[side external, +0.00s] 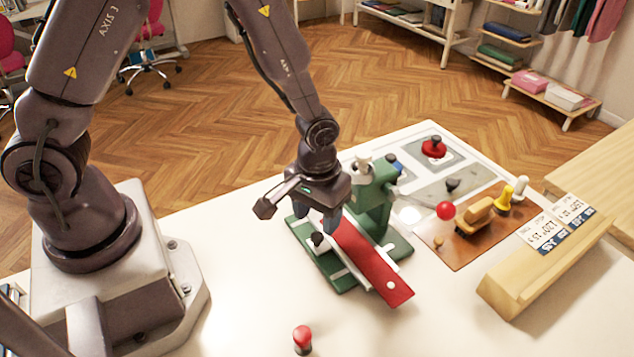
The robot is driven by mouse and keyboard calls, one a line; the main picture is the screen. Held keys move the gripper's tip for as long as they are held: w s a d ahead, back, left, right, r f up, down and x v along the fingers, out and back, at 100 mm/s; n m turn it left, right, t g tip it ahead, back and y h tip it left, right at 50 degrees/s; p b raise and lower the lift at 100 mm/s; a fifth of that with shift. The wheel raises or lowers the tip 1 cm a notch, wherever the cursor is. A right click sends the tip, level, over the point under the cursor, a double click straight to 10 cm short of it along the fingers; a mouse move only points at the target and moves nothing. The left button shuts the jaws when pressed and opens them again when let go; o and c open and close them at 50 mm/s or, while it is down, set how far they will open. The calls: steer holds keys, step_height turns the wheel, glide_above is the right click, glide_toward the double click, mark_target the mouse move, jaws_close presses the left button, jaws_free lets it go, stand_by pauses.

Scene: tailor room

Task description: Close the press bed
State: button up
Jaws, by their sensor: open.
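The green press (374,198) stands on the white table, with a flat green base (333,268) and an upright green body at its back. A long red bed (372,264) sticks out from under the body toward the front right, past the base edge. A small white knob (390,285) sits near its outer end. A black knob with a light top (318,241) stands on the left of the base. My gripper (330,218) is open, pointing down over the left-rear end of the bed. Its fingertips partly cover the bed and body there; I cannot tell whether they touch.
A red-topped peg (302,338) stands on the table in front. Right of the press are a grey-and-white board (450,190) with a red knob (434,147) and an orange mat (450,250) with several small tools. A wooden block with cards (545,265) is further right.

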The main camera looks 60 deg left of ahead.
step_height(320, 180, up, 9)
steer(key=shift+f, duration=0.15)
steer(key=shift+c, duration=0.4)
